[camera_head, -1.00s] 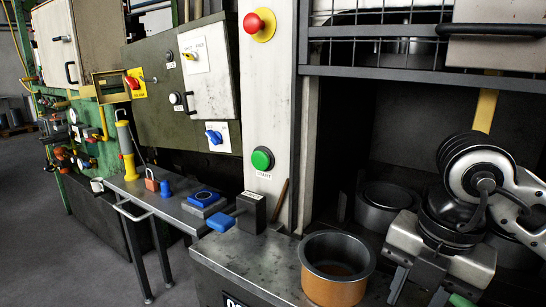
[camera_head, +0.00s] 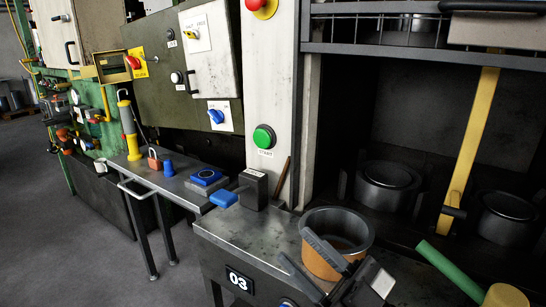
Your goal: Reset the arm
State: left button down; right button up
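My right gripper (camera_head: 294,244) is low in the head view, in front of the orange and grey pot (camera_head: 352,228). Its two dark fingers point up and left and stand apart, with nothing seen between them. One finger crosses the front of the pot in the picture; whether it touches the pot cannot be told. The pot stands upright on the metal bench and looks empty. Most of my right arm is outside the picture. My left gripper is not in view.
A yellow bar (camera_head: 469,150) stands before dark pots (camera_head: 388,186) in the recess at right. A green rod (camera_head: 451,270) slants low right. A green button (camera_head: 263,137) is on the pillar.

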jog(key=d+f+m+t+h, duration=0.1)
jog(key=d+f+m+h, duration=0.3)
jog(key=f+m+h, duration=0.4)
jog(key=d+f+m+t+h, duration=0.2)
jog(key=d+f+m+h, duration=0.2)
jog(key=f+h, duration=0.5)
jog(key=s+d+f+m+g, duration=0.1)
jog(key=s+f+g, duration=0.5)
jog(key=f, duration=0.8)
jog(key=s+d, duration=0.1)
jog(key=s, duration=0.2)
jog(key=shift+f, duration=0.25)
